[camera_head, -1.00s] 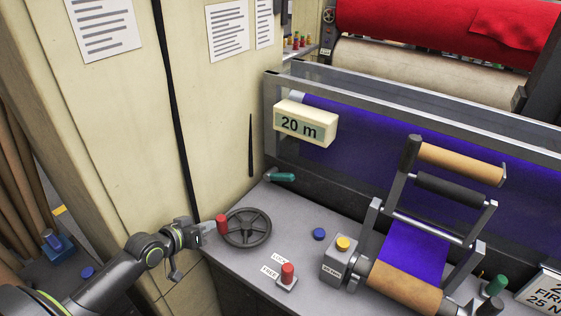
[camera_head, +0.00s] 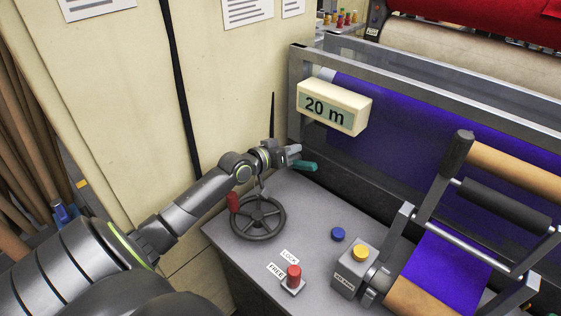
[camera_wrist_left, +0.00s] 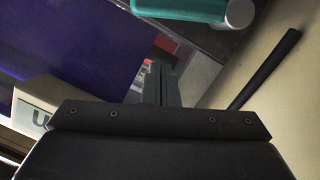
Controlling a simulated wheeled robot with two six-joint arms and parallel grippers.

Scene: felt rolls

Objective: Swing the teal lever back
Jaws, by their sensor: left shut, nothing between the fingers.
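The teal lever (camera_head: 305,166) sticks out at the back left of the grey machine top, by the foot of the metal frame. In the left wrist view its teal grip and silver end (camera_wrist_left: 180,8) lie along the top edge. My left gripper (camera_head: 293,152) is at the lever, close beside it at its left end. Its fingers (camera_wrist_left: 160,82) are shut with nothing between them, and a gap shows between them and the lever in the wrist view. Whether they touch it is unclear in the head view. My right gripper is not in view.
A handwheel with a red knob (camera_head: 258,219) lies below my left forearm. A red lever (camera_head: 293,276) stands by FREE and LOCK labels. A "20 m" display (camera_head: 334,106) overhangs right of the lever. A thin black rod (camera_head: 272,115) stands by the cream wall.

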